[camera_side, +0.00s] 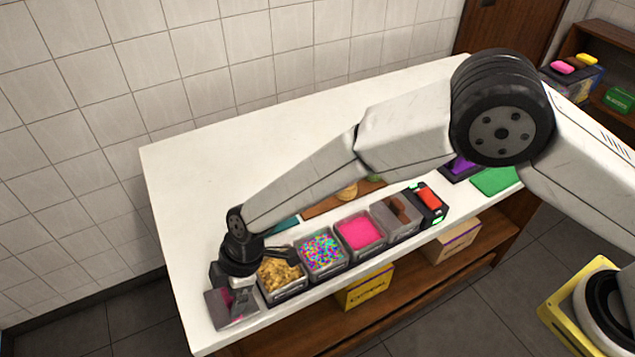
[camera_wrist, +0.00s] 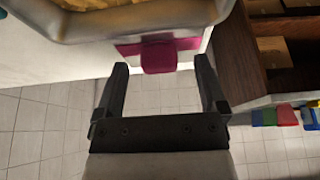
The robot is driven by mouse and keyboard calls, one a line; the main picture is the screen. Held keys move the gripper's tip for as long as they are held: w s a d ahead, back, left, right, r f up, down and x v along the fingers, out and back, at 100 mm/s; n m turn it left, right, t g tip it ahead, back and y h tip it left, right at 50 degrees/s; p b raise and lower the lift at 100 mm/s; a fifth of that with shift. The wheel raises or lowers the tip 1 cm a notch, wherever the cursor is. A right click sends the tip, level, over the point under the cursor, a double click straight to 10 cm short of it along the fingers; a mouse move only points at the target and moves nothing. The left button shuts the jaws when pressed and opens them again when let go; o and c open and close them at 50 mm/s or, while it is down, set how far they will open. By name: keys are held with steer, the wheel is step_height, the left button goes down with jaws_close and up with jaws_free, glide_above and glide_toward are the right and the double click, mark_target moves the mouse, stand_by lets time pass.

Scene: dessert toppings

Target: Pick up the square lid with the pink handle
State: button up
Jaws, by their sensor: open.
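The square lid (camera_side: 216,309) lies at the near left end of the white counter, beside the row of topping containers. My gripper (camera_side: 242,298) is low over it and hides much of it in the side view. In the wrist view the lid's pink handle (camera_wrist: 158,57) shows just ahead of the open fingers of my gripper (camera_wrist: 162,72), roughly centred between them. The fingers look empty. I cannot tell whether they touch the lid.
A container of golden topping (camera_side: 279,274) stands close to the right of my gripper. Beyond it are containers of colourful sprinkles (camera_side: 322,252), pink topping (camera_side: 360,231) and brown pieces (camera_side: 399,212). The counter (camera_side: 195,180) behind is largely clear. Boxes sit on a shelf below.

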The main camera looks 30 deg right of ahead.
steer(key=shift+a+f, duration=0.15)
steer(key=shift+f, duration=0.2)
jaws_close()
stand_by(0.4)
steer(key=shift+r, duration=0.2)
steer(key=shift+r, duration=0.85)
steer(key=s+d+r, duration=0.9)
steer(key=s+r, duration=0.1)
steer(key=r, duration=0.1)
steer(key=shift+s+d, duration=0.15)
steer(key=shift+d, duration=0.15)
